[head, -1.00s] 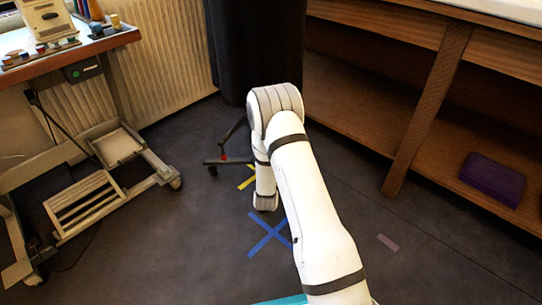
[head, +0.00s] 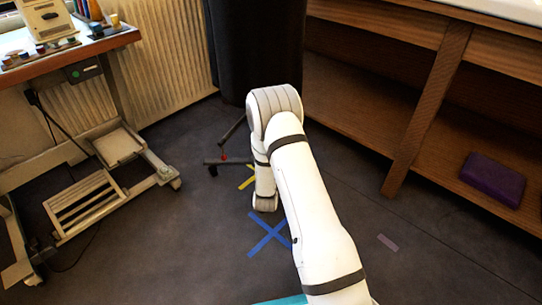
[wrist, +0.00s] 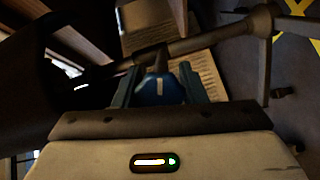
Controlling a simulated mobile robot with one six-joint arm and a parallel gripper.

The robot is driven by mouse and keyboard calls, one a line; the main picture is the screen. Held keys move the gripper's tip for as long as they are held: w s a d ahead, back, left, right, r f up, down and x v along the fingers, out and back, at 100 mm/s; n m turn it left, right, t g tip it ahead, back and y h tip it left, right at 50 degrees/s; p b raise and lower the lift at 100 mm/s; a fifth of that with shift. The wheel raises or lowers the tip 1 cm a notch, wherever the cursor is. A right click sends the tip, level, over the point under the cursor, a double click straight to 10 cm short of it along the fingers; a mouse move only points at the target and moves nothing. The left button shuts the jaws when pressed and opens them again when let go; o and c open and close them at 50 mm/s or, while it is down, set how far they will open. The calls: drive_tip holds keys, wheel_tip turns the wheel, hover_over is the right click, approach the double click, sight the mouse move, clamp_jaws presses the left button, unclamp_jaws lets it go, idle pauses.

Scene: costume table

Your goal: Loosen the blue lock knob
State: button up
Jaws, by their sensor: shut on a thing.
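In the wrist view the blue lock knob (wrist: 160,91) sits between the two fingers of my gripper (wrist: 159,74), close to the palm. A small white mark shows on its face. The fingers are shut on the knob, one on each side. In the head view my arm hides the gripper and the knob. The dark legs of a stand (head: 232,132) show beside my arm there.
A large dark hanging shape (head: 255,45) stands behind my arm. At left is a wooden-edged table (head: 70,58) on a pale wheeled frame (head: 120,150). At right are wooden shelves (head: 345,105) with a purple box (head: 493,180). Blue tape (head: 268,234) crosses the open floor.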

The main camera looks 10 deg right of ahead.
idle(0.9)
drive_tip(key=o, duration=1)
drive_tip(key=shift+s, duration=0.1)
drive_tip(key=p+v, duration=0.3)
drive_tip(key=v, duration=0.4)
drive_tip(key=shift+s+a, duration=0.15)
drive_tip(key=shift+s, duration=0.2)
